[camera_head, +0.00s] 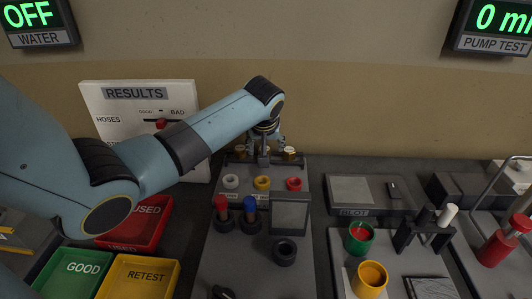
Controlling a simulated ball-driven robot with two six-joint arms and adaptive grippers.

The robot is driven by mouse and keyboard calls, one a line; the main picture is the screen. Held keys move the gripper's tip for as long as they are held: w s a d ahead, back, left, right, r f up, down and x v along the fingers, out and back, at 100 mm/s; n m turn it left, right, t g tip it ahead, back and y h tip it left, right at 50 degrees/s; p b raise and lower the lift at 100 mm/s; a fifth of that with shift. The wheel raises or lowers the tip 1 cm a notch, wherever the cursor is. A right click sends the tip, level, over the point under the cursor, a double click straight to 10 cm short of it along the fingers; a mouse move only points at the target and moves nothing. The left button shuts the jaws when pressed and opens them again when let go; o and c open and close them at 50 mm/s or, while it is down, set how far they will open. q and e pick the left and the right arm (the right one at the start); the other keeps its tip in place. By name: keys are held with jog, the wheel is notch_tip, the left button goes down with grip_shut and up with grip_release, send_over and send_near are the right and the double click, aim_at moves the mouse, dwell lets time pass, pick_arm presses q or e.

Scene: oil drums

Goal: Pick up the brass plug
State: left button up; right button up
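Small brass-coloured pieces stand in a row at the back of the grey rack. One brass piece (240,151) is left of my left gripper (267,144), and another brass piece (289,153) is just right of it. My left arm reaches in from the left, and its gripper points down over the middle of this back row. The gripper is small and dark here, and whether its fingers are apart or closed on something is unclear. Whatever is directly behind and below it is partly hidden. My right gripper is not in view.
White, yellow and red rings (263,183) sit on the rack in front of the row. Red and blue plugs (250,210) and a grey block (290,214) stand nearer. Red, green and yellow trays (140,280) lie left. A results board (125,130) stands behind my arm.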

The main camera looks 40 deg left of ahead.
pick_arm(q)
jog(key=shift+a+x, duration=0.2)
jog(key=shift+x, duration=1.15)
jog(key=shift+a+x, duration=0.2)
jog(key=shift+x, duration=1.15)
jog(key=shift+r, duration=0.2)
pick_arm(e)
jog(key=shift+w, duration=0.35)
pick_arm(q)
jog(key=shift+c, duration=0.2)
jog(key=c, duration=1.2)
jog(key=shift+r, duration=0.15)
